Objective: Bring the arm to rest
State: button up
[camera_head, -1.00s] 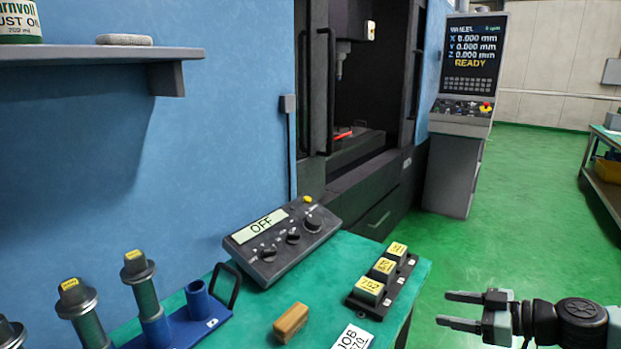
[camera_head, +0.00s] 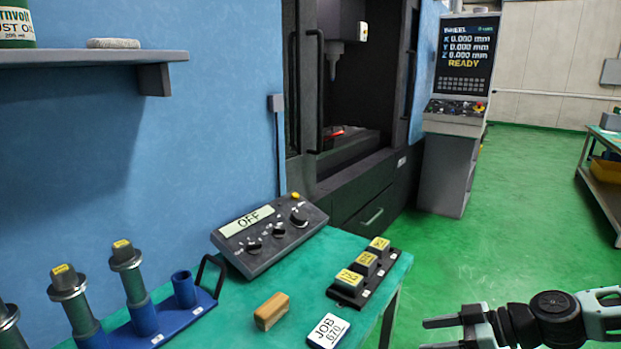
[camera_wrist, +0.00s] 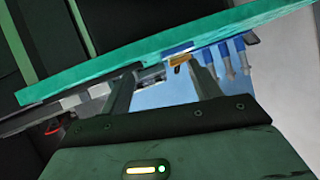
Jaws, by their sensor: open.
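My gripper (camera_head: 440,334) is open and empty at the lower right of the head view, out over the green floor and clear of the table's right edge. My arm reaches in from the right edge of that view. In the wrist view my gripper (camera_wrist: 163,82) shows two parted fingers with nothing between them. That view looks tilted past the green table top (camera_wrist: 110,72). The lower finger is partly cut off by the bottom edge of the head view.
The table (camera_head: 372,258) carries a control box (camera_head: 268,235) reading OFF, a block rack (camera_head: 362,272), a wooden block (camera_head: 271,311), a JOB 670 card (camera_head: 328,331) and a blue holder (camera_head: 203,305). A dark machine (camera_head: 365,190) stands behind. Floor (camera_head: 500,220) right of the table is clear.

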jog(key=s+a+g+h, duration=0.6)
jog(key=s+g, duration=0.1)
jog(key=s, duration=0.5)
jog(key=s+a+r+m+t+h, duration=0.1)
jog(key=s+a+r+m+h, duration=0.1)
jog(key=s+r, duration=0.3)
jog(key=s+a+r+m+t+h, duration=0.1)
jog(key=s+a+r+m+h, duration=0.1)
jog(key=s+r, duration=0.3)
notch_tip(320, 180, up, 5)
jog(key=shift+s+f+t+h, duration=0.1)
jog(key=shift+s+t+h, duration=0.2)
jog(key=shift+h, duration=0.2)
